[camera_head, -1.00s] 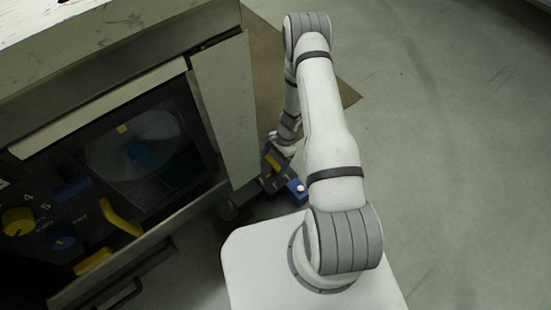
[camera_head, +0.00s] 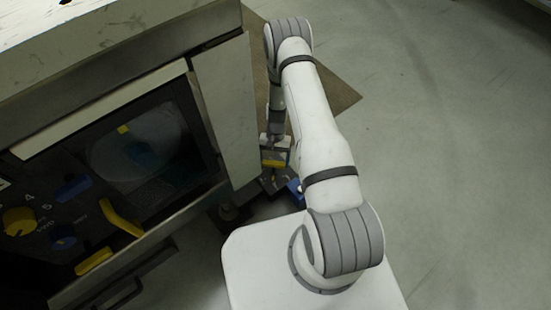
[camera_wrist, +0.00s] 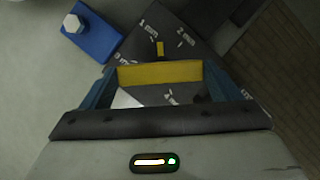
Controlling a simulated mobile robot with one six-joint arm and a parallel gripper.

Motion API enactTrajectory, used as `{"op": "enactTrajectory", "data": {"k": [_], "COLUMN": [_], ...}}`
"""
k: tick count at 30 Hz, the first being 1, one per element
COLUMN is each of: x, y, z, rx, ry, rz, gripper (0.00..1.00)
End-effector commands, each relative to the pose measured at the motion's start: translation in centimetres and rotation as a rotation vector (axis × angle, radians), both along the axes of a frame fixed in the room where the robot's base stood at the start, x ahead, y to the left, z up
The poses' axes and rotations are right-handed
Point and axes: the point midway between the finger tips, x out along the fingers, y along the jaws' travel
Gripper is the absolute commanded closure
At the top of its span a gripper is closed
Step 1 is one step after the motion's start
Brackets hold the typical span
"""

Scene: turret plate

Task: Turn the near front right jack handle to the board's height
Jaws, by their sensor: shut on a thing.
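The jack handle is a yellow bar (camera_wrist: 160,73) that lies across the gap between the fingers of my gripper (camera_wrist: 158,88) in the wrist view. My gripper is shut on it. A dark dial plate (camera_wrist: 185,22) beyond it carries white marks, of which "1 mm" and "2 mm" read clearly. A small yellow pointer (camera_wrist: 160,48) stands between those two marks. A blue block (camera_wrist: 92,32) with a white hex head lies at the upper left. In the head view the gripper (camera_head: 274,150), the yellow handle (camera_head: 272,165) and the blue block (camera_head: 295,187) show small beside the cabinet's corner.
A cabinet with a dark control panel (camera_head: 65,195), a screen (camera_head: 140,150) and yellow and blue knobs stands at the left. Its pale side panel (camera_head: 226,110) is close to my gripper. A brown mat (camera_head: 335,95) lies behind. The grey floor at right is clear.

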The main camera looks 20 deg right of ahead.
Motion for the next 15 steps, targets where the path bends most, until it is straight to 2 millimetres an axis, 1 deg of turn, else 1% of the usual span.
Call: {"op": "enactTrajectory", "data": {"k": [1, 6, 15], "x": [0.48, 0.48, 0.46], "y": [0.39, 0.45, 0.55], "z": [0.07, 0.09, 0.09], "rx": [0.000, 0.000, 0.000], "ry": [-0.010, -0.010, -0.011], "rz": [0.037, 0.145, 0.252], "gripper": [0.39, 0.39, 0.39]}}
